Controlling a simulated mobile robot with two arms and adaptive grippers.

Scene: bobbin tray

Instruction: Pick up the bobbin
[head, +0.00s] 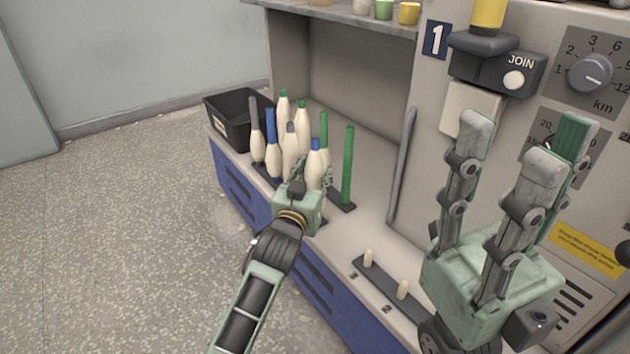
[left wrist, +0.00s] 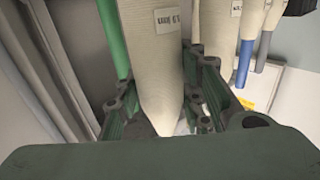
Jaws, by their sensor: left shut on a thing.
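Several cream bobbins with coloured tops stand on a peg tray on the bench. My left gripper (head: 314,178) is shut around a blue-topped bobbin (head: 314,158) at the front of the group. In the left wrist view this bobbin (left wrist: 152,60) fills the middle, upright between the fingers, with a small printed label; its lower end tapers. Whether it is clear of its peg cannot be told. Other bobbins, such as a grey-topped one (head: 290,146) and a green-topped one (head: 302,117), stand close beside it. My right gripper (head: 520,140) is open and empty at the right.
A bare green peg (head: 348,168) stands right of the held bobbin. A black bin (head: 230,122) is at the bench's left end. A dark strip with two short pegs (head: 385,285), marked 1 and 2, lies nearer. The machine panel (head: 590,72) rises at the right.

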